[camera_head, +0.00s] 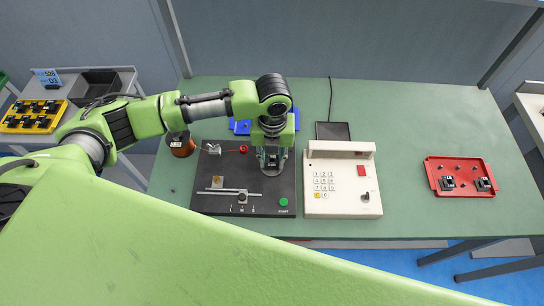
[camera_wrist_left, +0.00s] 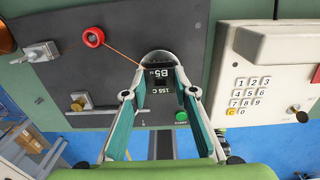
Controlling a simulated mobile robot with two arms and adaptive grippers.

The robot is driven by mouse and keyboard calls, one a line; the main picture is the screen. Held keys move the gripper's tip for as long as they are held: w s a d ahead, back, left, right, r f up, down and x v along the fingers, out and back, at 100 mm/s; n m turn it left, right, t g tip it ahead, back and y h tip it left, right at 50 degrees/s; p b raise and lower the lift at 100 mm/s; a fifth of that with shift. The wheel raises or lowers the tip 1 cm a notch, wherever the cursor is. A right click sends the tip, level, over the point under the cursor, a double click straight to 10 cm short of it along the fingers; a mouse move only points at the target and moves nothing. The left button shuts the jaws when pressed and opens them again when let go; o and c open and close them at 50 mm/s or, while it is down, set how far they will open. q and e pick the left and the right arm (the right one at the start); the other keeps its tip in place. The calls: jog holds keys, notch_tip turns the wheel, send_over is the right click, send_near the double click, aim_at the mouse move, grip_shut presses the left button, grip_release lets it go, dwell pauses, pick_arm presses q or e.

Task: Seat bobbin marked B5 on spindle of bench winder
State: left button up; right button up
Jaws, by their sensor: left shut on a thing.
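The bobbin marked B5 (camera_wrist_left: 162,78) is a dark block with white lettering, "155 C" and "B5", seen upside down in the left wrist view. My left gripper (camera_wrist_left: 160,93) is shut on it, one finger on each side. In the head view the left gripper (camera_head: 271,166) points down over the right part of the bench winder (camera_head: 260,205), a black plate with a green button. A rounded dark part shows just beyond the bobbin. The spindle is hidden by the gripper and bobbin, so I cannot tell whether the bobbin is on it. My right gripper is out of view.
A thin orange wire runs from the red ring (camera_wrist_left: 93,37) towards the bobbin. A cream keypad unit (camera_head: 343,185) stands close on the right. A red tray (camera_head: 460,167) with parts lies farther right. A blue tray (camera_head: 241,128) is partly hidden behind the arm.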

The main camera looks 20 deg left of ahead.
pick_arm(q)
jog(key=o, duration=0.8)
jog(key=shift+f, duration=0.1)
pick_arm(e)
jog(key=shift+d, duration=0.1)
pick_arm(q)
notch_tip(320, 180, up, 12)
jog(key=shift+r, duration=0.1)
